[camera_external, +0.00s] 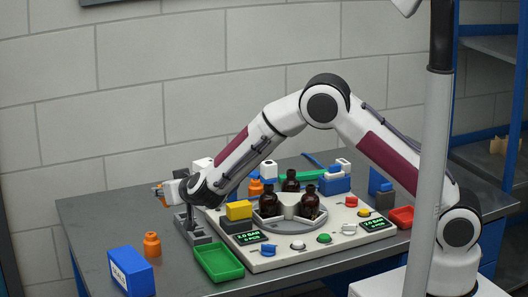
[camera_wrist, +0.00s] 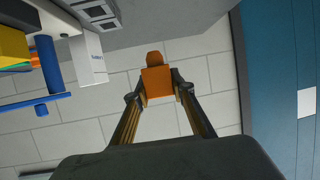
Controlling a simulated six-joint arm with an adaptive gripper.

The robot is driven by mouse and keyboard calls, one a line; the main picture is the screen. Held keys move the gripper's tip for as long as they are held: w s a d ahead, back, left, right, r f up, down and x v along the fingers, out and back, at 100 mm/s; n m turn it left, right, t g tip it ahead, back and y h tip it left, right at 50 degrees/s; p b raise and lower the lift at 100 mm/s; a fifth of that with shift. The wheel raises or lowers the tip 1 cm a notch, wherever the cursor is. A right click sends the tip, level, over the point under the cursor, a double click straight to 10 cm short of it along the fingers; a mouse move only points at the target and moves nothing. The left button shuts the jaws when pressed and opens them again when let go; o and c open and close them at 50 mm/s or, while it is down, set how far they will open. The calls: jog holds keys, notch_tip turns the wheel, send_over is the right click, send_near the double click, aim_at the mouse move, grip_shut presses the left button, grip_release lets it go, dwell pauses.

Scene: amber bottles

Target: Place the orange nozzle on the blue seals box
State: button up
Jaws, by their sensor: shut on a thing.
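The blue seals box (camera_external: 138,268), with a white label, stands at the table's front left corner. My gripper (camera_external: 159,190) is above the table at its left side, behind and above the box. In the wrist view my gripper (camera_wrist: 158,92) is shut on an orange nozzle (camera_wrist: 156,80), a block with a narrower rounded end. In the external view the held nozzle shows only as a small orange patch (camera_external: 156,186) at the fingertips. Another orange nozzle (camera_external: 152,246) stands upright on the table just behind the box.
A green tray (camera_external: 219,262) lies right of the box. A grey fixture (camera_external: 192,228) stands below my wrist. A white station board (camera_external: 285,258) holds brown bottles (camera_external: 309,203) and a yellow block (camera_external: 238,210). Another orange part (camera_external: 256,187) is behind it.

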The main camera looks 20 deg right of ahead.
jog(key=s+a+r+n+g+y, duration=0.1)
jog(key=s+a+r+n+y, duration=0.2)
jog(key=s+a, duration=1.2)
notch_tip(320, 180, up, 3)
jog(key=shift+a, duration=0.3)
send_over(128, 258)
jog(key=shift+f, duration=3.15)
jog(key=shift+f, duration=1.9)
jog(key=shift+f, duration=0.1)
jog(key=o, duration=1)
